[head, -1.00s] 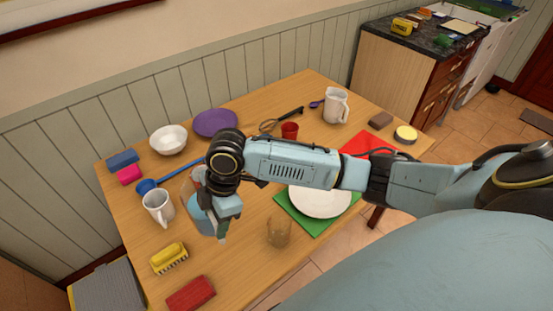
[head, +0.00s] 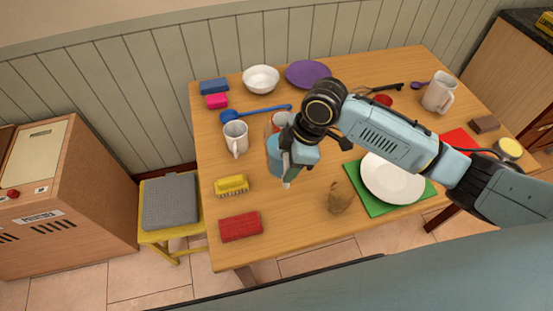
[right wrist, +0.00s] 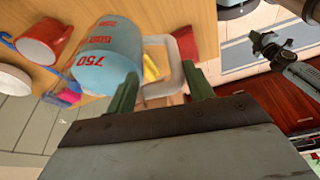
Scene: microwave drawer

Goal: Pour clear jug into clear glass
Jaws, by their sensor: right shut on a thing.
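The clear jug (head: 274,158) holds something blue and is partly hidden behind my right gripper (head: 289,176) in the head view. In the right wrist view, the jug (right wrist: 105,62) shows red volume marks and a pale handle loop. My right gripper (right wrist: 160,92) is shut on the jug at its handle side. The clear glass (head: 340,198) stands on the table to the right of and nearer than the jug, apart from it. A dark gripper, seemingly my left one (right wrist: 268,48), shows at the upper right of the right wrist view; its jaws are unclear.
A white mug (head: 235,138) stands just left of the jug. A yellow brush (head: 231,185) and red block (head: 240,226) lie at the front left. A white plate (head: 392,180) on a green mat (head: 362,203) is right of the glass.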

